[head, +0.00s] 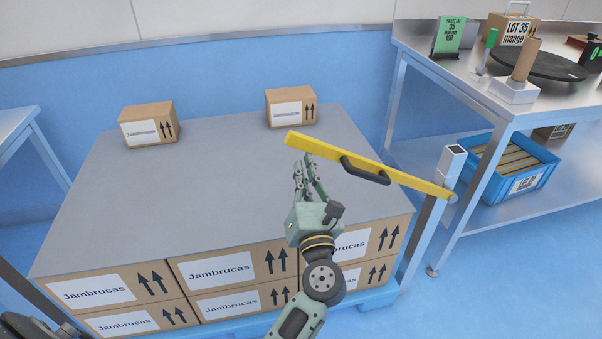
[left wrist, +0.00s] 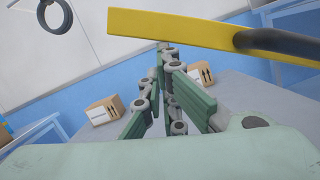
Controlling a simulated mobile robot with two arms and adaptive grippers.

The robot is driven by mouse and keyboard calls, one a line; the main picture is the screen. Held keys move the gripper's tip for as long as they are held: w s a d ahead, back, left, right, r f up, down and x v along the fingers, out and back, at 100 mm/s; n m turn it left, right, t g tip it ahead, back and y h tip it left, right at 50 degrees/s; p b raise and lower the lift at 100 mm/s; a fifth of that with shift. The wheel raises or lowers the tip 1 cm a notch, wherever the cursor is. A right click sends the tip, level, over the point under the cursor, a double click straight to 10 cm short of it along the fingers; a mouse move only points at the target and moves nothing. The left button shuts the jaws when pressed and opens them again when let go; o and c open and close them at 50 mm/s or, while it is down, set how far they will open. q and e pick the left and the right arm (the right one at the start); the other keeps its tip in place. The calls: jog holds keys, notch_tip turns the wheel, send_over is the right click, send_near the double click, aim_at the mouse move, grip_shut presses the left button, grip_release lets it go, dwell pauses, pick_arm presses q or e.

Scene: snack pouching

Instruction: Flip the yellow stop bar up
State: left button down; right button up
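The yellow stop bar (head: 412,181) reaches left from a metal post (head: 437,205) over the right part of the stacked boxes, lying across rather than upright. It has a dark handle (head: 366,171) near its middle. My left gripper (head: 303,160) is just below the bar's free end, left of the handle. Its fingers converge with the tips together and nothing between them. In the left wrist view the bar (left wrist: 190,27) passes above the fingertips (left wrist: 163,50), with the handle (left wrist: 280,45) to the right. Whether the fingers touch the bar is unclear. My right gripper is not in view.
Boxes marked Jambrucas (head: 220,270) form a stack under a grey sheet (head: 200,195), with two boxes on top at the back (head: 148,126) (head: 291,108). A steel table (head: 440,70) stands right, with a blue crate (head: 520,185) on its lower shelf.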

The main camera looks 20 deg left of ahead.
pick_arm(q)
jog(key=shift+d+r, duration=0.1)
jog(key=shift+r, duration=0.25)
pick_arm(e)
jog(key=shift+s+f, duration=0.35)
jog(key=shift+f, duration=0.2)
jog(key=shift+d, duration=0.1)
pick_arm(q)
jog(key=v, duration=1.2)
jog(key=shift+f, duration=0.2)
